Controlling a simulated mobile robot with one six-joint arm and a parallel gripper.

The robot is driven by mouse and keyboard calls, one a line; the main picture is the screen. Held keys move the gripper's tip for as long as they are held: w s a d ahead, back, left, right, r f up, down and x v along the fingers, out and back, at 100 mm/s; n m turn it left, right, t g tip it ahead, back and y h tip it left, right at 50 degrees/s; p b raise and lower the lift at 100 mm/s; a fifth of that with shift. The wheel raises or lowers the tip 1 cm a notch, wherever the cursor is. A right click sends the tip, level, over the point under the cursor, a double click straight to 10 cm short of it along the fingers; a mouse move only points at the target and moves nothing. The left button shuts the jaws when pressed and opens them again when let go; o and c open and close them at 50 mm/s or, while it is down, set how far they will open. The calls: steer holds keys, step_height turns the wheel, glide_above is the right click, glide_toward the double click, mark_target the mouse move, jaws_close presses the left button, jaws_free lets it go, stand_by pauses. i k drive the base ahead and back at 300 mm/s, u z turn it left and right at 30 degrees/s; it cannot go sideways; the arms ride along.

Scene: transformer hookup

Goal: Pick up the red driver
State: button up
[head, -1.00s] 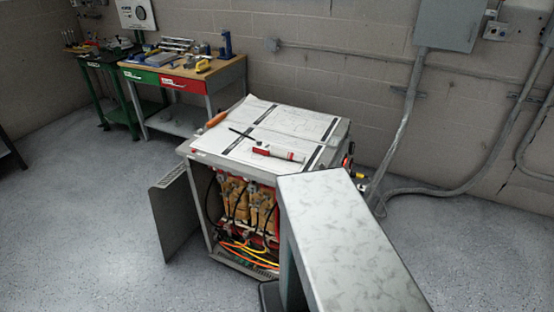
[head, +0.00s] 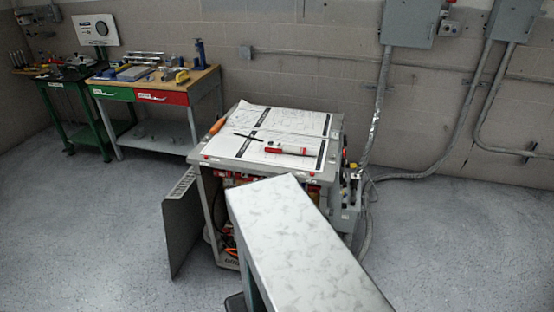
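An orange-handled tool (head: 217,126) lies at the left edge of the top. At this size I cannot tell for sure which is the red driver. My gripper is not in view.
The cabinet's door (head: 181,222) stands open on its left, with orange cables inside. A pale slab-like form hides part of the cabinet front. A workbench with tools (head: 172,97) stands at the back left. Conduits (head: 376,115) run down the wall. The left floor is clear.

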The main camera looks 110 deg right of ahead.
mark_target(297, 150)
steer(key=i, duration=0.7)
steer(key=u, duration=1.2)
steer(key=k, duration=0.15)
steer(key=z, duration=4.25)
steer(key=i, duration=0.85)
steer(key=z, duration=0.05)
